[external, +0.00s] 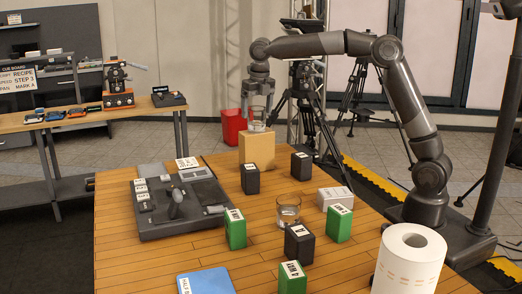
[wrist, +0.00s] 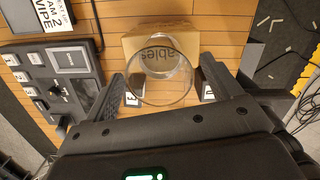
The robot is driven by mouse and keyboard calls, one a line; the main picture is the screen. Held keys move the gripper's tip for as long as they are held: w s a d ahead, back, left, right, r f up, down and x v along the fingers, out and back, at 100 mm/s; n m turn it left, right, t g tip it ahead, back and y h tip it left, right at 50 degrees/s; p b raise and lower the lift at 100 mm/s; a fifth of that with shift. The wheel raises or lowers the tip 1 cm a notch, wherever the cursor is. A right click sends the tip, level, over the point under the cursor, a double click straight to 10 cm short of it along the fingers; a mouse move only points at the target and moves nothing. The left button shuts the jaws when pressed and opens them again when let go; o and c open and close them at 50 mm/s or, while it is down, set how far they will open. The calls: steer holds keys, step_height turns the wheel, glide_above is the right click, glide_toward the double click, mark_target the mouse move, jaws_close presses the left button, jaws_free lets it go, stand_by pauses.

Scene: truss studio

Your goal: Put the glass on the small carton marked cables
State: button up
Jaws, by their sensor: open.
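A clear glass (external: 257,119) stands upright on top of the small tan carton (external: 257,152) near the far edge of the table. In the wrist view the glass (wrist: 160,88) is seen from above, over the carton (wrist: 152,36) with "cables" printed on it. My gripper (external: 258,108) is open around the upper part of the glass, one finger on each side. In the wrist view the fingers (wrist: 163,84) look apart from the glass walls. A second clear glass (external: 288,212) stands on the table, nearer the camera.
Dark boxes (external: 250,179) and green boxes (external: 236,230) stand around the table. A white box (external: 334,198) is at right, a paper roll (external: 409,262) front right. A grey control panel (external: 178,205) is at left, a blue item (external: 206,281) at the front.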

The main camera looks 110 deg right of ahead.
step_height(320, 180, up, 8)
steer(key=a, duration=0.1)
steer(key=s+a+m+t+h, duration=0.15)
steer(key=a+m, duration=0.25)
steer(key=a, duration=0.8)
steer(key=s+a+m, duration=0.3)
steer(key=a+m, duration=0.1)
steer(key=a, duration=0.9)
steer(key=s+a+f+m+t+y, duration=0.1)
steer(key=s+a+f+m+t, duration=0.1)
steer(key=s+a+f+m, duration=0.3)
steer(key=s+a+f+m+t+y, duration=0.1)
steer(key=s+a+f+m+y, duration=0.1)
steer(key=s+a+f+m, duration=0.4)
steer(key=s+a+m, duration=0.1)
steer(key=s+a, duration=0.2)
steer(key=s, duration=0.4)
steer(key=shift+a+f+m+t, duration=0.15)
steer(key=shift+f+m+t, duration=0.15)
steer(key=shift+t, duration=0.05)
stand_by(2.9)
